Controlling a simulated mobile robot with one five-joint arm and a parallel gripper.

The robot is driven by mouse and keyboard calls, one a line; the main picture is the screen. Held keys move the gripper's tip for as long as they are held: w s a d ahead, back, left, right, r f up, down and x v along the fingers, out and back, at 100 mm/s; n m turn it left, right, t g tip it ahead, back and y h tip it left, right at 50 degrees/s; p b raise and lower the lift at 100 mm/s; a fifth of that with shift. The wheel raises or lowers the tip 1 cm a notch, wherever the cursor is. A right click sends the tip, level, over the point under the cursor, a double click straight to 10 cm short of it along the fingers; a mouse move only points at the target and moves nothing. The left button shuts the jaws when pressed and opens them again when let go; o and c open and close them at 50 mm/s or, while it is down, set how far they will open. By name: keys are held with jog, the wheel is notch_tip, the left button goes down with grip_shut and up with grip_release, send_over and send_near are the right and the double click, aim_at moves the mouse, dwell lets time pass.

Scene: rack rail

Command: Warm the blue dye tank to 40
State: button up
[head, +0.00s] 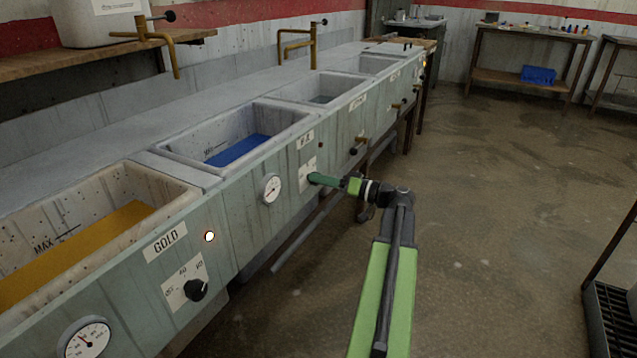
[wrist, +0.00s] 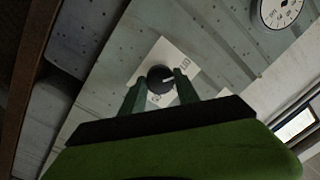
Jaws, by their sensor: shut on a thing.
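The blue dye tank (head: 205,136) is the second basin in the row, with blue liquid (head: 238,151) low inside it. My gripper (head: 316,179) reaches its front panel and hides the knob in the head view. In the wrist view my gripper (wrist: 160,84) is shut on a round black knob (wrist: 160,78), one finger on each side. The knob's pale pointer mark points right in the picture; the white dial plate's (wrist: 180,57) markings are too small to read surely. The tank's round gauge (head: 271,189) is left of my gripper; its reading is unclear. It also shows in the wrist view (wrist: 282,12).
The gold tank (head: 178,207) stands nearer, with a lit lamp (head: 209,236), a black knob (head: 196,290) and a gauge (head: 86,339). A dark pipe (head: 305,240) runs below the panel.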

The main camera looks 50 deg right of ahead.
grip_shut()
jog(key=shift+c, duration=0.7)
grip_release()
jog(key=shift+a+f, duration=0.1)
jog(key=shift+a, duration=0.3)
jog(key=shift+d, duration=0.3)
grip_shut()
jog(key=m+b, duration=0.2)
jog(key=m, duration=1)
jog(key=shift+d+t, duration=0.2)
jog(key=shift+t, duration=0.2)
jog(key=shift+m, duration=0.3)
